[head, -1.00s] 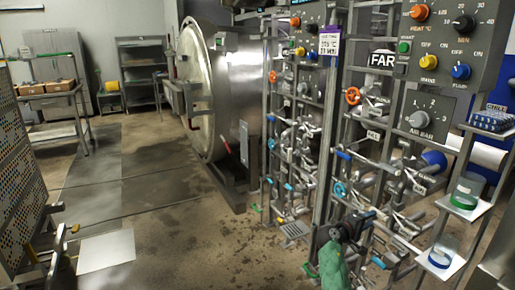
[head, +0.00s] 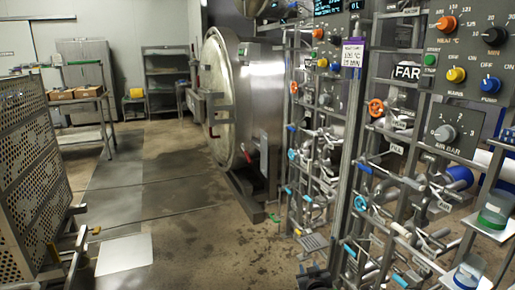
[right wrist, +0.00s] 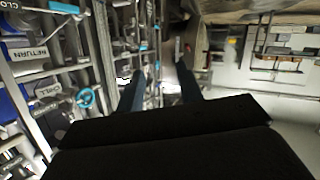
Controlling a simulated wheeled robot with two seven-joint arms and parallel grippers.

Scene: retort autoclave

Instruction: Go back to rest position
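My right gripper (head: 312,277) shows only as a small dark shape at the bottom edge of the head view, in front of the valve rack; most of it is cut off. In the right wrist view, its two dark fingers (right wrist: 160,88) stand apart with nothing seen between them. Pipes and the rack lie beyond them. My left gripper is not in view.
The valve rack (head: 350,190) and control panel (head: 470,60) fill the right side. The round autoclave door (head: 216,90) stands behind. A perforated panel (head: 30,170) is at left. Open floor (head: 150,200) lies between, with a pale sheet (head: 124,254).

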